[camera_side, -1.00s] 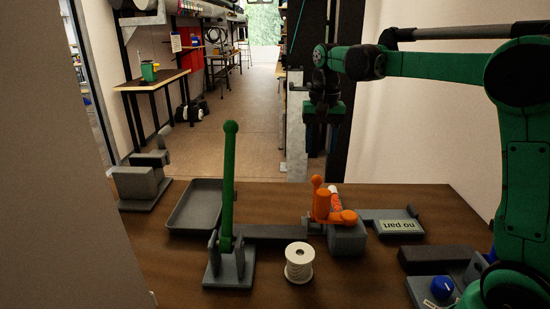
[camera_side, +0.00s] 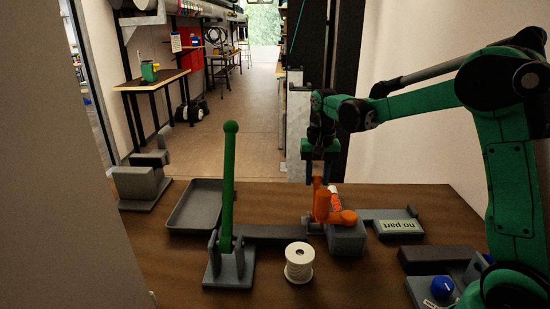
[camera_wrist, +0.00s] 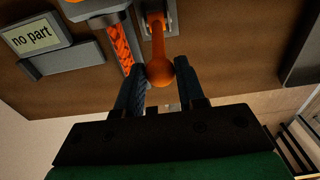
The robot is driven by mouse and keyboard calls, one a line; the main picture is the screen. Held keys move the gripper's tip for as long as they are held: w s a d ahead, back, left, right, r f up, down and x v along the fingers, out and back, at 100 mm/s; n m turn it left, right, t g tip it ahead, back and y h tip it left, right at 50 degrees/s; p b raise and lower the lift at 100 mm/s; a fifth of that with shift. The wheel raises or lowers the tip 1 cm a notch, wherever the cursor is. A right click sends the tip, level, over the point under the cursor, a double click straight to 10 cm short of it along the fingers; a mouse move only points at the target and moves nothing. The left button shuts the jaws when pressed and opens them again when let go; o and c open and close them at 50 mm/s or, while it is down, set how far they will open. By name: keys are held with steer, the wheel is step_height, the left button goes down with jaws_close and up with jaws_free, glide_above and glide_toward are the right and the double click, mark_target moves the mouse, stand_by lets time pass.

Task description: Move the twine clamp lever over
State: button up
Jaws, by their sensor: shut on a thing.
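The orange clamp lever (camera_side: 318,201) stands close to upright on a grey block (camera_side: 346,240) in the side view. In the wrist view the lever's round knob (camera_wrist: 160,73) lies between my two fingers. My gripper (camera_wrist: 160,80) is shut on the lever at its knob, coming from above; it also shows in the side view (camera_side: 320,180). An orange twisted twine (camera_wrist: 121,47) runs beside the lever, close to one finger. The fingers partly hide the lever top in the side view.
A tall green lever (camera_side: 229,185) stands on a grey base to the left. A white spool (camera_side: 299,264) stands in front. A grey tray (camera_side: 193,222) and a "no part" plate (camera_side: 400,226) lie on the table. A blue knob (camera_side: 442,286) sits at the front right.

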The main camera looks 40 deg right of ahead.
steer(key=shift+w+d+f, duration=0.2)
steer(key=shift+w+d, duration=0.25)
steer(key=shift+w+d+f, duration=0.2)
steer(key=shift+w+d, duration=0.2)
steer(key=shift+d, duration=0.05)
steer(key=shift+w+f, duration=0.1)
steer(key=shift+w+d+f, duration=0.7)
steer(key=shift+d, duration=0.05)
steer(key=shift+f, duration=0.1)
steer(key=shift+w+d+f, duration=0.4)
steer(key=shift+f, duration=0.2)
steer(key=shift+w+d+f, duration=0.2)
steer(key=shift+f, duration=0.15)
